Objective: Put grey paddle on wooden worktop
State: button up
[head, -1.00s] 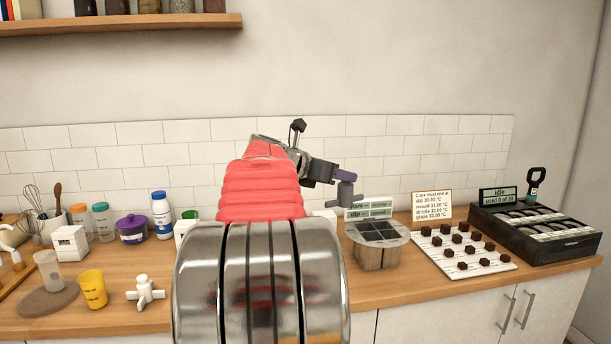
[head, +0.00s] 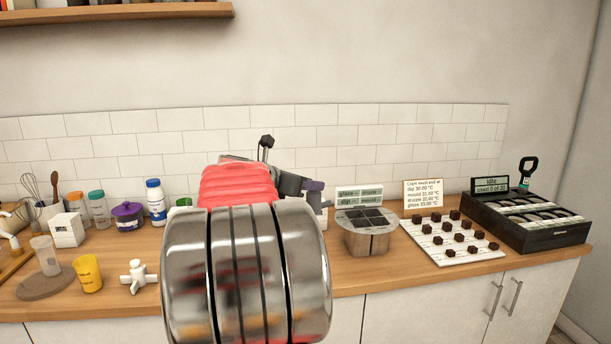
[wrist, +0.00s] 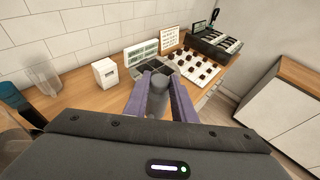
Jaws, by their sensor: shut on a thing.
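My gripper (wrist: 157,103) is shut on the grey paddle (wrist: 157,88), whose rounded grey end shows between the two purple fingers in the wrist view. In the head view my gripper (head: 312,188) is mostly hidden behind my own arm, and I cannot make out the paddle there. The wooden worktop (head: 350,278) runs along the tiled wall below my gripper; it also shows in the wrist view (wrist: 82,98). I see no contact between the paddle and the worktop.
A round steel pot with compartments (head: 366,238) stands right of my arm. Beyond it are a white tray of dark cubes (head: 430,250) and a black rack (head: 530,236). A white valve-like piece (head: 138,277), yellow cup (head: 88,273) and several bottles stand left. Front worktop strips are bare.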

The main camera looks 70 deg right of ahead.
jog(key=w+a+f+n+t, duration=0.45)
jog(key=w+a+f, duration=0.35)
jog(key=w+a, duration=0.45)
jog(key=w+a+f+n+t, duration=0.4)
jog(key=w+a+f+t, duration=0.2)
jog(key=w+a+f, duration=0.6)
jog(key=w+a+f+n+t+y, duration=0.2)
jog(key=w+a+f+n+y, duration=0.1)
jog(key=a, duration=0.9)
jog(key=w+a+f+n+t+y, duration=0.3)
jog(key=a, duration=1)
jog(key=w+a+f+n+t+y, duration=0.2)
jog(key=w+a+f+n+y, duration=0.1)
jog(key=a, duration=1)
jog(key=shift+a+n, duration=0.25)
jog(key=shift+n, duration=0.2)
jog(key=shift+w+t, duration=0.1)
jog(key=shift+t, duration=0.15)
